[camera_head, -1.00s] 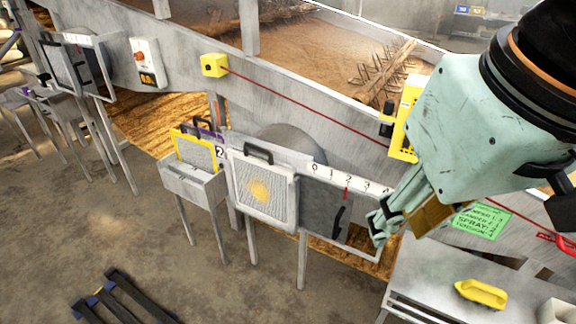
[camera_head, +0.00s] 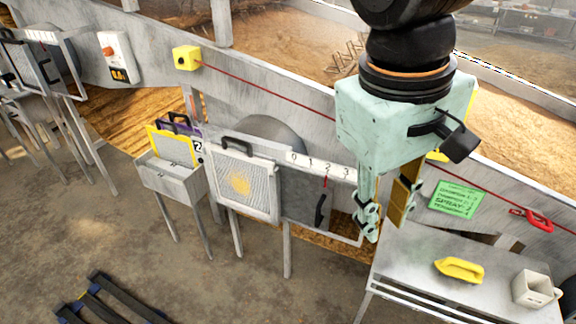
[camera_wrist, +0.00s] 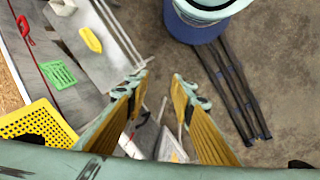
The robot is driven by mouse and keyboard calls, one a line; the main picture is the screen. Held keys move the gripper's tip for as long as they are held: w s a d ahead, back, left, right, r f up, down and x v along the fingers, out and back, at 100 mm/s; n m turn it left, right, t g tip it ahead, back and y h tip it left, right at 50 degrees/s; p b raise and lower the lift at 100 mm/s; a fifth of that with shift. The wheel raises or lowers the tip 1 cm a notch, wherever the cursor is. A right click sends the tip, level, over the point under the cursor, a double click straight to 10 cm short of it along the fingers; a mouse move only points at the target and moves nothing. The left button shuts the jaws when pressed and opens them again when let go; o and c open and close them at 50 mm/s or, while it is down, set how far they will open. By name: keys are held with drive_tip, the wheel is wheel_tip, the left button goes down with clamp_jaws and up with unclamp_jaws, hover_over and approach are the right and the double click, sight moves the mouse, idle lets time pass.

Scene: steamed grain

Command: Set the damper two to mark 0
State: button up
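The damper (camera_head: 299,195) is a dark grey sliding plate with a black upright handle (camera_head: 320,210), in a pale frame beside a mesh panel. Above it a white scale strip (camera_head: 309,166) shows 0, 1, 2 and 3. A red pointer (camera_head: 325,183) stands near the 2. A "2" label (camera_head: 199,148) is to the left. My gripper (camera_head: 384,214) points down to the right of the handle, apart from it. It is open and empty. In the wrist view its fingers (camera_wrist: 160,84) are spread, with nothing clearly between them.
The mesh panel (camera_head: 242,185) has a black handle on top. A green note (camera_head: 458,200) hangs behind. A red cord (camera_head: 262,91) crosses the wall. Another damper stands far left.

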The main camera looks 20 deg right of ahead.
drive_tip(key=w+d+f+n+h+p, duration=0.1)
drive_tip(key=w+d+f+n+h, duration=0.1)
drive_tip(key=w+f+n+h, duration=0.6)
drive_tip(key=w+d+f+n+h+p, duration=0.15)
drive_tip(key=w+f+n+h, duration=0.3)
drive_tip(key=w+f, duration=0.55)
drive_tip(key=w+a+f+n+t+h, duration=0.2)
drive_tip(key=w+a+f+n+t, duration=0.1)
drive_tip(key=w+f, duration=0.25)
drive_tip(key=n+t+y, duration=0.2)
drive_tip(key=n+t, duration=0.5)
drive_tip(key=n, duration=0.1)
approach(317, 215)
drive_tip(key=s+a+r, duration=0.1)
drive_tip(key=s+a, duration=0.1)
drive_tip(key=shift+a+f+n+t+p, duration=0.1)
drive_tip(key=shift+f+n+t+p, duration=0.25)
drive_tip(key=shift+f, duration=0.3)
idle(0.7)
drive_tip(key=shift+w+d, duration=0.15)
drive_tip(key=shift+d, duration=0.05)
drive_tip(key=shift+b+x, duration=1.05)
drive_tip(key=shift+x, duration=5.65)
